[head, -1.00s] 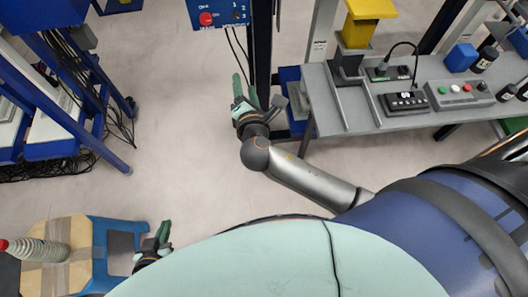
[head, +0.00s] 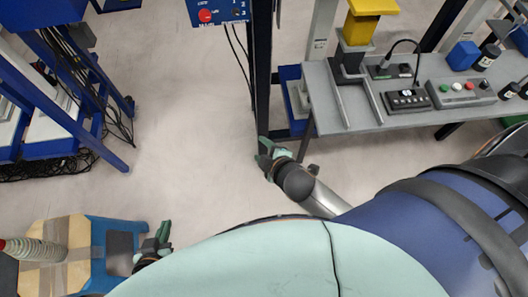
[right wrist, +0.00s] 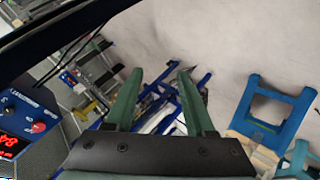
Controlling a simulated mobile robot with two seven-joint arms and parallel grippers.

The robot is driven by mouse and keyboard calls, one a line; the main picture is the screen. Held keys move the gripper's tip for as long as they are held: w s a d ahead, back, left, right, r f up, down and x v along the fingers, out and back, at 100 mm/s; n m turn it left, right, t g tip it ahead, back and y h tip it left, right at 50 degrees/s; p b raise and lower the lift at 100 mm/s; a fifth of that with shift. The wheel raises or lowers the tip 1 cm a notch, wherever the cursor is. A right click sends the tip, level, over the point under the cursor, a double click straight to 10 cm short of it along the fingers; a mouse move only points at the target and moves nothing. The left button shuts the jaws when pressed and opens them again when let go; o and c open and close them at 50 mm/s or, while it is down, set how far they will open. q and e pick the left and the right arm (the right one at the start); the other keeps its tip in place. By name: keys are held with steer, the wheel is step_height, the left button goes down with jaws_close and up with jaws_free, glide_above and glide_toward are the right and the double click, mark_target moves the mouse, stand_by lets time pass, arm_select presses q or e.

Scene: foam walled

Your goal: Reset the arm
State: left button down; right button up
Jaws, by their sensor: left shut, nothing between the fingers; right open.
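My right gripper (head: 270,152) shows in the head view near the middle, over the bare floor beside the dark post. Its two green fingers stand apart with nothing between them in the right wrist view (right wrist: 158,88). Its silver forearm runs down and to the right towards my body. My left gripper (head: 160,240) is at the lower left of the head view, just right of a blue step stool (head: 118,226). Its fingers are together and empty; its arm is mostly hidden behind my body.
A grey table (head: 345,120) with control boxes and bottles stands at the right. A blue control box (head: 217,11) hangs at the top on the dark post (head: 262,75). A blue-framed rack (head: 60,90) is at the left. The floor (head: 185,120) between is clear.

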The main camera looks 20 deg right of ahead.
steer(key=shift+s+f+m, duration=0.3)
steer(key=shift+s+m, duration=0.15)
steer(key=shift+m, duration=0.05)
steer(key=s+d+f+m+y, duration=0.1)
steer(key=s+d+f+m, duration=0.1)
steer(key=s+m, duration=0.6)
steer(key=shift+d+f+m+g+y, duration=0.3)
steer(key=shift+m, duration=0.3)
steer(key=shift+s+d, duration=0.1)
steer(key=shift+d, duration=0.05)
